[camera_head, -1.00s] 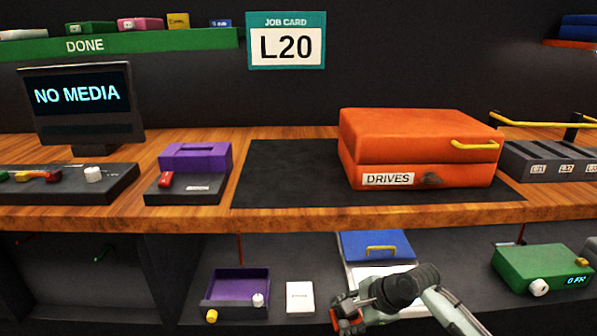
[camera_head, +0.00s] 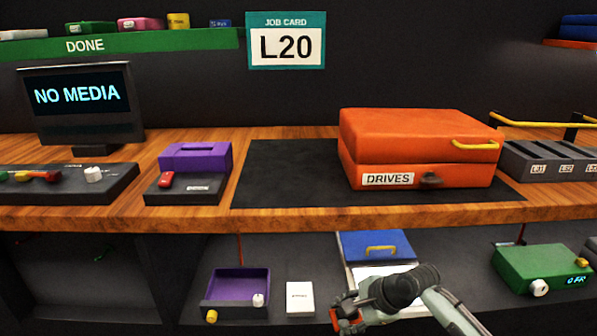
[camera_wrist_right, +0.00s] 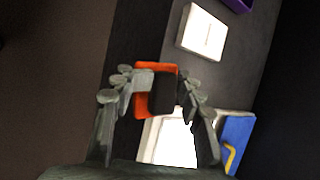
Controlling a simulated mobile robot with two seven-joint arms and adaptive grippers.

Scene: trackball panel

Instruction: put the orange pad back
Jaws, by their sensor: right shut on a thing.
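The orange pad (camera_wrist_right: 142,101) is between the fingers of my right gripper (camera_wrist_right: 155,90), which is shut on it; a dark block shows on its face. In the head view my right gripper (camera_head: 349,318) is low at the front, in front of the lower shelf, with a bit of orange at its fingers. The orange DRIVES case (camera_head: 420,145) stands closed on the dark mat (camera_head: 280,180) on the wooden bench. My left gripper is in neither view. I cannot tell which spot the pad belongs to.
On the lower shelf are a purple tray (camera_head: 240,285), a white box (camera_head: 300,297), a blue-lidded box (camera_head: 375,246) and a green device (camera_head: 540,268) reading OFF. The bench edge (camera_head: 270,219) overhangs this shelf. A purple device (camera_head: 195,157) stands left of the mat.

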